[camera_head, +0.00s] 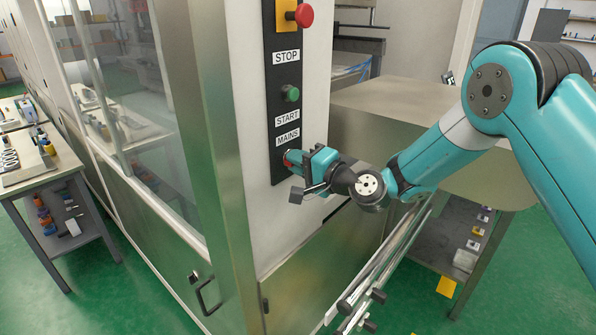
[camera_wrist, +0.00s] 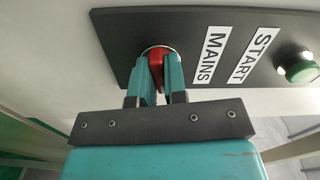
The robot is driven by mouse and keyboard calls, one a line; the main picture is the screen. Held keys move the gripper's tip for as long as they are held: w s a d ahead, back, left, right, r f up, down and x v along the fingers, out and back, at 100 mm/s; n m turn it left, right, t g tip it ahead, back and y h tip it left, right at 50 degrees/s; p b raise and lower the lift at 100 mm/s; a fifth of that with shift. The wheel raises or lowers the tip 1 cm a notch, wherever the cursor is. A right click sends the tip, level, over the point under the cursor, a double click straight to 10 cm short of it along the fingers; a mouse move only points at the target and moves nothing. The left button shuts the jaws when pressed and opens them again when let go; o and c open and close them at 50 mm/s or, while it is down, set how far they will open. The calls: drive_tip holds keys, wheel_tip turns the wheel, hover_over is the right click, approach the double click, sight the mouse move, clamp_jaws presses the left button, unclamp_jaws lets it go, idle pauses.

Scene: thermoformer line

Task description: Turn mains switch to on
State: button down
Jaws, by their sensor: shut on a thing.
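The mains switch is a red knob on a round silver base, on the black control panel below the MAINS label (camera_head: 288,137). In the wrist view the red mains switch (camera_wrist: 157,62) shows between the two teal fingers of my gripper (camera_wrist: 161,75). The fingers are shut on it, one on each side. In the head view my gripper (camera_head: 296,160) reaches the panel from the right and hides most of the switch. The exact angle of the knob is hard to tell.
Above the switch on the black panel (camera_head: 284,70) are a green start button (camera_head: 291,93) and a red stop button (camera_head: 304,15). A glazed machine door with a handle (camera_head: 203,292) is at left. A metal table (camera_head: 400,105) stands at right, under my arm.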

drive_tip(key=n+b, duration=1.6)
drive_tip(key=b, duration=1)
drive_tip(key=shift+b, duration=0.4)
drive_tip(key=c, duration=1.2)
unclamp_jaws()
drive_tip(key=shift+o, duration=0.2)
